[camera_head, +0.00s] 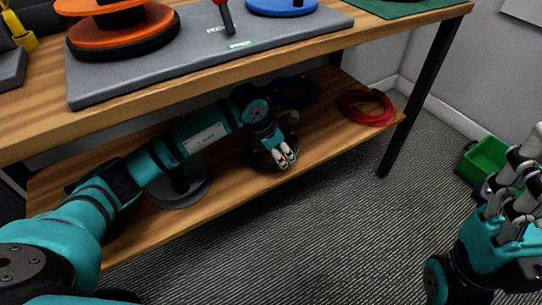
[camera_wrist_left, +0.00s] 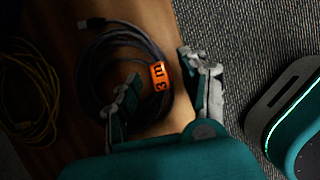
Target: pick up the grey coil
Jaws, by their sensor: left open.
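The grey coil (camera_wrist_left: 98,72), dark with an orange "3 m" tag (camera_wrist_left: 160,76), lies on the wooden lower shelf in the left wrist view. In the head view it is mostly hidden by my left gripper (camera_head: 284,157). In the left wrist view my left gripper (camera_wrist_left: 162,92) is open around the right side of the coil. One finger overlaps the coil's inner area and the other is beyond its right edge. I cannot tell whether they touch it. My right gripper (camera_head: 512,185) is at the right edge of the head view, away from the shelf; its jaw state is unclear.
A red coil (camera_head: 368,108) and a blue coil (camera_head: 296,92) lie farther right on the shelf. A yellow coil (camera_wrist_left: 30,95) lies left of the grey one. The tabletop (camera_head: 250,65) overhangs my left arm. A table leg (camera_head: 415,100) and green bin (camera_head: 484,160) stand right.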

